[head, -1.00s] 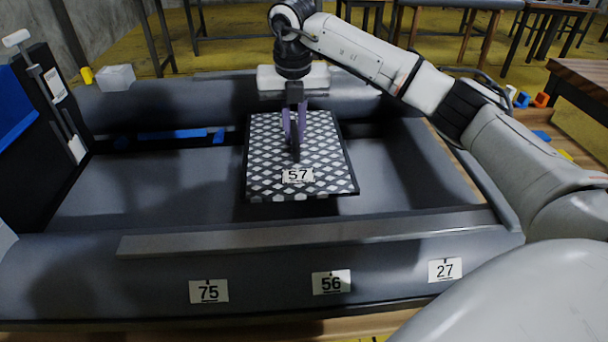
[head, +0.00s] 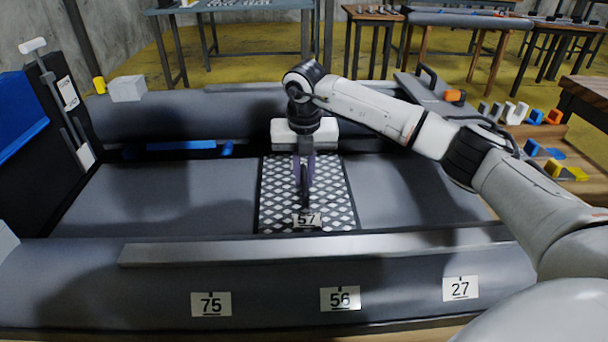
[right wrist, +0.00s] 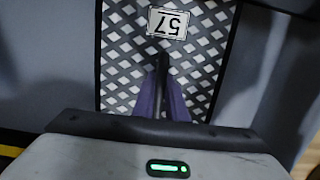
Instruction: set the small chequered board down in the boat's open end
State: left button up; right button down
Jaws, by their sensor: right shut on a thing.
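The small chequered board (head: 273,193), black with pale diamonds and a label 57, is inside the grey inflatable boat (head: 90,275), over the middle of its floor, close behind the near tube. It looks nearly level and very low; I cannot tell whether it touches the floor. My right gripper (head: 305,198) reaches down from above and is shut on the board. In the right wrist view the purple fingers (right wrist: 163,90) stand at the middle of the board (right wrist: 118,75). The near tube's grey strip runs close by the board's near edge. My left gripper is not in view.
A white block (head: 285,132) stands behind my right gripper. A blue bar (head: 180,145) lies along the far side. A dark upright panel (head: 55,150) closes the boat's left end. Small coloured blocks (head: 555,168) lie at right. The floor beside the board is clear.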

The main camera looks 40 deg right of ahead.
aim_at(304, 178)
jog(key=c, duration=1.8)
grip_release()
jog(key=shift+o, duration=0.2)
